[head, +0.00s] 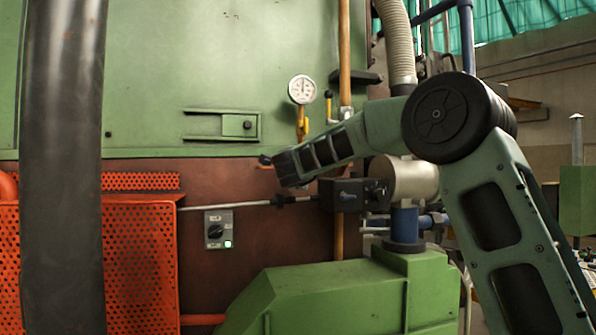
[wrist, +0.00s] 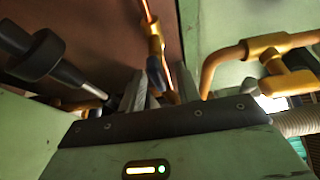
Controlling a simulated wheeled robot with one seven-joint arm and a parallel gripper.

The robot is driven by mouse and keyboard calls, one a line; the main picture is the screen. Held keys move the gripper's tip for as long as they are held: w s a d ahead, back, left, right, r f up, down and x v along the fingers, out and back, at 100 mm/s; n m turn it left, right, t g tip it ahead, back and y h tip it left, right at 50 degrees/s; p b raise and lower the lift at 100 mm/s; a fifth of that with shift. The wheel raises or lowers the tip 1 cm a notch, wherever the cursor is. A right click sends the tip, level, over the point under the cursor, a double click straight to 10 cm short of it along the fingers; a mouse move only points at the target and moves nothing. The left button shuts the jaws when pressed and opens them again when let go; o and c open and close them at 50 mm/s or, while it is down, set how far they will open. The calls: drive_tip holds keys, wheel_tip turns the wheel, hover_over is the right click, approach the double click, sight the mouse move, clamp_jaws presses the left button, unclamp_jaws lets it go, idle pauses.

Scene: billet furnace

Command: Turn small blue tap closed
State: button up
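The small tap shows in the wrist view as a blue handle (wrist: 155,72) below a brass valve body (wrist: 155,43) on a thin copper pipe. In the head view the tap area lies at the far end of my gripper (head: 276,163) and is mostly hidden by it. In the wrist view my gripper (wrist: 160,88) has grey fingers standing apart. The blue handle appears between or just beyond them. I cannot tell whether a finger touches it. Nothing is visibly held.
A pressure gauge (head: 302,89) with a brass fitting sits above my gripper. A switch box (head: 218,229) and a metal rod (head: 240,205) lie below. Another brass pipe and valve (wrist: 265,48) stand close on the right in the wrist view. Green machinery (head: 335,300) is below.

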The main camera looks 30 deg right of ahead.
drive_tip(key=b+v, duration=0.2)
drive_tip(key=v, duration=1.3)
drive_tip(key=shift+s, duration=0.25)
drive_tip(key=a+f+n+t+y+p, duration=0.1)
drive_tip(key=a+f+n+y, duration=0.2)
drive_tip(key=a+n+y, duration=0.4)
drive_tip(key=a+f+n+t+y+p, duration=0.1)
drive_tip(key=a+f+n+y, duration=0.3)
drive_tip(key=a, duration=0.5)
drive_tip(key=s+a+f+n+g+y+p, duration=0.1)
drive_tip(key=s+a+f+n+g+y, duration=0.4)
drive_tip(key=s+a+f+n, duration=0.6)
drive_tip(key=s+a+f+n+g+p, duration=0.25)
drive_tip(key=s+f+n+g, duration=0.45)
drive_tip(key=s, duration=0.5)
drive_tip(key=s+d+f+n+g+h, duration=0.2)
drive_tip(key=s+d+f, duration=0.1)
drive_tip(key=s, duration=0.3)
drive_tip(key=s+d+f+n+g+h, duration=0.2)
drive_tip(key=s+d+f, duration=0.1)
drive_tip(key=s, duration=0.4)
drive_tip(key=shift+s+d+f, duration=0.2)
drive_tip(key=shift+s+f, duration=0.15)
drive_tip(key=shift+f, duration=0.35)
